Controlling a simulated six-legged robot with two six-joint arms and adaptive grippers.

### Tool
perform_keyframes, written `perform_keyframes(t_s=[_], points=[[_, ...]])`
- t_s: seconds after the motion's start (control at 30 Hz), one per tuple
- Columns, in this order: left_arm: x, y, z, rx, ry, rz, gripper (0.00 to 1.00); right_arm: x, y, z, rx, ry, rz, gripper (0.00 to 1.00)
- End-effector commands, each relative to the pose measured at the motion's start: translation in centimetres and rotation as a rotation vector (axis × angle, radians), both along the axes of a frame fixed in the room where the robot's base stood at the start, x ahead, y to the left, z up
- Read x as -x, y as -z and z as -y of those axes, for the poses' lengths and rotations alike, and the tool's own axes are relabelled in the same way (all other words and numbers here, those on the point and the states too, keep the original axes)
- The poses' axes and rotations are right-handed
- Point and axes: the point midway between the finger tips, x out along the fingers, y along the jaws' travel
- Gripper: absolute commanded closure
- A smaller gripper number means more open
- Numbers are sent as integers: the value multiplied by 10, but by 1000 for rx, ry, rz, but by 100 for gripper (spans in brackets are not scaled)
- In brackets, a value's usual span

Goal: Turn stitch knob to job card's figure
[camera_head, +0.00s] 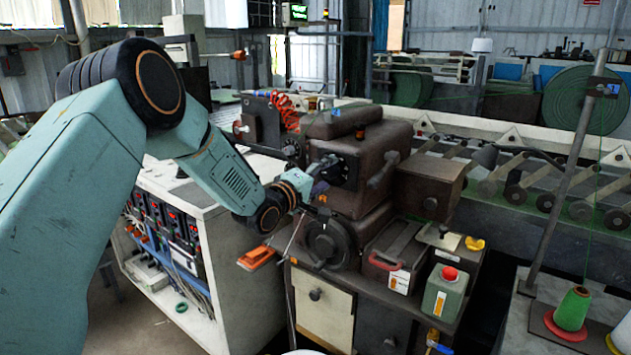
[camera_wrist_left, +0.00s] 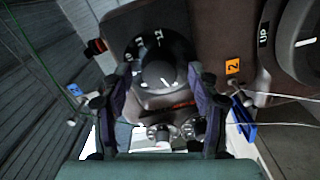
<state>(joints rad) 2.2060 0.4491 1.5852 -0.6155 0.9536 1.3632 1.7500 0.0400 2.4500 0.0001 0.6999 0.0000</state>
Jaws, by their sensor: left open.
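The black stitch knob (camera_wrist_left: 160,72) has white numbers around its dial, 12 among them. It sits on the brown sewing machine head (camera_head: 357,150). My left gripper (camera_wrist_left: 160,80) is open, with one finger on each side of the knob in the left wrist view. I cannot tell whether the fingers touch it. In the head view my left gripper (camera_head: 312,183) is at the machine's front face, and the knob there is partly hidden by it. I cannot make out a job card figure. My right gripper is not in view.
An orange tag marked 2 (camera_wrist_left: 232,67) is right of the knob. A large dark handwheel (camera_head: 328,244) is below. A white cabinet (camera_head: 245,255) is left.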

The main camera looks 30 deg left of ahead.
Motion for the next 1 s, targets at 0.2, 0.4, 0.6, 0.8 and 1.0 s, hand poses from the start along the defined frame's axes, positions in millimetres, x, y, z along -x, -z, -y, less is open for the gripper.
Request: perform_keyframes(t_s=[0.2,0.4,0.6,0.8,1.0], points=[[28,0,-5,7,-3,-1,39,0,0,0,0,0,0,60],[63,0,-10,8,-3,-1,39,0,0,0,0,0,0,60],[92,0,-13,7,-2,0,39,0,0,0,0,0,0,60],[108,0,-16,3,-2,-1,39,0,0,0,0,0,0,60],[115,1,-16,2,0,-2,39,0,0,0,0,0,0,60]])
